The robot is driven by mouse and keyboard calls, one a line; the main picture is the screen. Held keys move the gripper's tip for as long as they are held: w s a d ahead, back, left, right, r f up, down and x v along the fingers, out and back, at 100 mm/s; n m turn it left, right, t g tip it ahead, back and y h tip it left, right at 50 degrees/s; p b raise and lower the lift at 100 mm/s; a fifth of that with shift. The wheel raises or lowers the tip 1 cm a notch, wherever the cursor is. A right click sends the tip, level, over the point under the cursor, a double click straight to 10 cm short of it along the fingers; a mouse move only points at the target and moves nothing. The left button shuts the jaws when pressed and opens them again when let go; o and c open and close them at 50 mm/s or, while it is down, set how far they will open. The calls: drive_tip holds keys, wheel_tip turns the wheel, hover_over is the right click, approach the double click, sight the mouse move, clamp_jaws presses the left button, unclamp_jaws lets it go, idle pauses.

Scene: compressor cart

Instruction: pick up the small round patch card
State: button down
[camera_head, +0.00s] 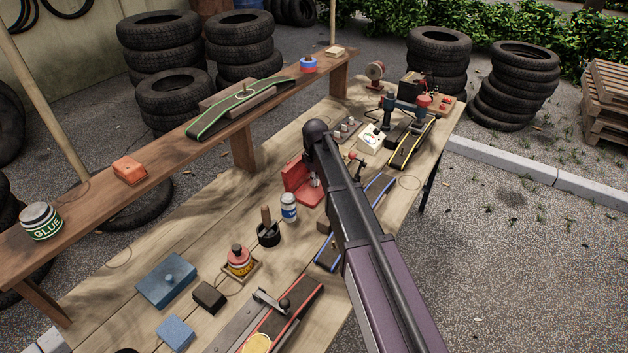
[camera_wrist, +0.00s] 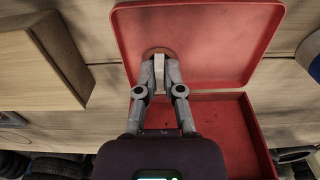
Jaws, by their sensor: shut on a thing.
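In the wrist view my gripper (camera_wrist: 160,60) reaches over the open red box (camera_wrist: 222,135). Its two grey fingers are closed on a narrow pale upright piece. A small brown round card, the patch card (camera_wrist: 149,53), shows just behind the fingertips against the red lid; the fingers cover most of it. The pale piece looks like part of this card, but the join is hidden. In the head view the red box (camera_head: 296,180) stands open on the bench, and my arm hides most of the gripper.
On the wooden bench near the box are a white-and-blue bottle (camera_head: 289,207), a black pot (camera_head: 268,236) with a wooden handle and a cream-coloured box (camera_head: 371,138). In the wrist view a wooden block (camera_wrist: 40,68) stands left of the box.

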drive_tip(key=shift+r+p, duration=4.7)
drive_tip(key=shift+r, duration=0.15)
wheel_tip(320, 180, up, 18)
drive_tip(key=p, duration=1.7)
drive_tip(key=shift+f+p, duration=0.25)
drive_tip(key=shift+p, duration=0.05)
drive_tip(key=shift+s, duration=0.15)
